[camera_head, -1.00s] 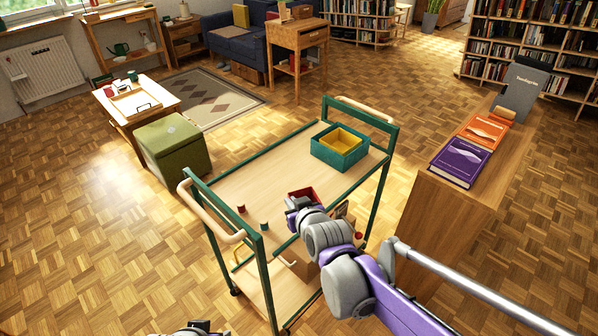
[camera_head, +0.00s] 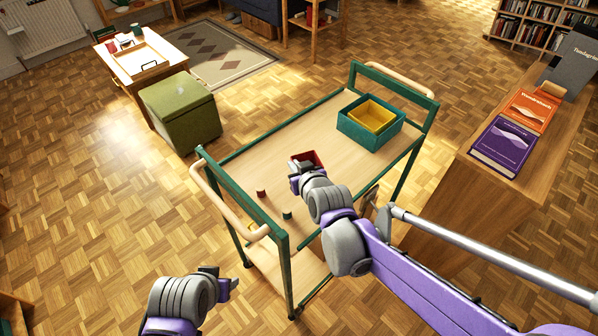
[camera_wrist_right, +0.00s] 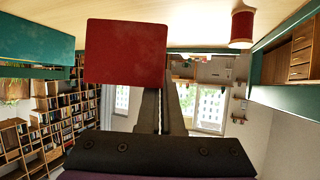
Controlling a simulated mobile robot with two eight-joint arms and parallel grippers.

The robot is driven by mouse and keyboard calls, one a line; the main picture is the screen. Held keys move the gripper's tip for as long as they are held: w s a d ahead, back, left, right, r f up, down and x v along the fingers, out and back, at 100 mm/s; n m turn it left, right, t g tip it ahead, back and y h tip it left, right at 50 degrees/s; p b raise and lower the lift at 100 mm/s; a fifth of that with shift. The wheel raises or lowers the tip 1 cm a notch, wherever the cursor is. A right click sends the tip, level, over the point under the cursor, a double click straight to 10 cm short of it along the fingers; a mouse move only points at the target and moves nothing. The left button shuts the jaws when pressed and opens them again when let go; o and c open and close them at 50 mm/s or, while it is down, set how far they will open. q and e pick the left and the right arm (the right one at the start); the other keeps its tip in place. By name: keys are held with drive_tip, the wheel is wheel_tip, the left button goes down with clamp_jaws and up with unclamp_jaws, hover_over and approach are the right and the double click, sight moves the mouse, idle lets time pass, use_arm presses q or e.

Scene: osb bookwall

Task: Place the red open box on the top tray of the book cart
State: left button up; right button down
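The red open box (camera_head: 312,157) is over the middle of the book cart's top tray (camera_head: 262,165). My right gripper (camera_head: 298,172) is at its near left side. In the right wrist view, which looks upside down, the red box (camera_wrist_right: 125,52) is at the fingertips. My right fingers (camera_wrist_right: 164,100) are close together, with one tip hidden by the box, and look shut on its wall. The box's base is at or just above the tray; I cannot tell if it touches. My left gripper (camera_head: 222,284) is empty, low and left of the cart; its opening is unclear.
A teal box with a yellow box (camera_head: 372,116) inside stands at the tray's far right. A red spool (camera_head: 261,193) and green spool (camera_head: 287,214) stand near its left end. Green posts and wooden handles bound the cart. A wooden cabinet with books (camera_head: 503,146) is right.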

drive_tip(key=shift+w+f+b, duration=0.1)
drive_tip(key=shift+f+b, duration=0.3)
drive_tip(key=shift+f, duration=1.8)
drive_tip(key=shift+f, duration=0.2)
drive_tip(key=c, duration=1.1)
unclamp_jaws()
drive_tip(key=shift+r, duration=0.1)
drive_tip(key=shift+r, duration=0.1)
drive_tip(key=shift+r, duration=0.2)
drive_tip(key=p+v, duration=0.2)
drive_tip(key=v, duration=1)
drive_tip(key=shift+f, duration=0.15)
drive_tip(key=s+d+f+m+g+h, duration=0.1)
drive_tip(key=s+d+f+g, duration=0.1)
drive_tip(key=s+d, duration=0.3)
drive_tip(key=s+d+f+m+g+h, duration=0.2)
drive_tip(key=s+d, duration=0.4)
drive_tip(key=s, duration=0.1)
drive_tip(key=s+d+f+m+g+h, duration=0.1)
drive_tip(key=s+d+f+g, duration=0.1)
drive_tip(key=s+d, duration=0.3)
drive_tip(key=shift+s+d+f+m+g+h, duration=0.1)
drive_tip(key=shift+s+m+g+h, duration=0.05)
drive_tip(key=shift+s, duration=0.25)
drive_tip(key=shift+s+d+f+m+g+h, duration=0.1)
drive_tip(key=shift+s+d+m+g+h, duration=0.05)
drive_tip(key=shift+s, duration=0.2)
